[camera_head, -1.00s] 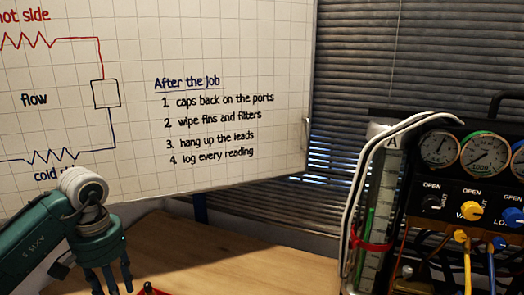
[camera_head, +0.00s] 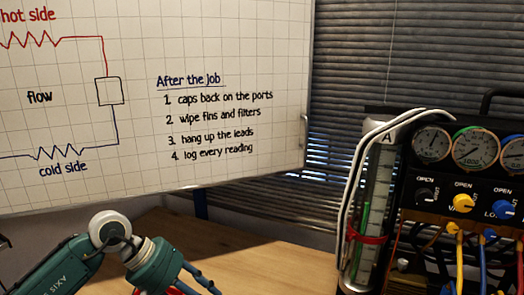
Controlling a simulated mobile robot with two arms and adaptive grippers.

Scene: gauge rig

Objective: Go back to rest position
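My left gripper (camera_head: 188,284) is at the bottom edge of the view, left of centre, on a teal arm that comes in from the lower left. Its dark fingers point down and to the right, and their tips are cut off by the frame, so I cannot tell whether it is open or shut. No held object is visible. My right gripper is not in view.
A gauge rig (camera_head: 466,195) with dials, valves and hoses stands at the right. A clear tube (camera_head: 376,205) with a red band is beside it. A whiteboard (camera_head: 240,60) hangs behind. The wooden table (camera_head: 260,265) between is bare.

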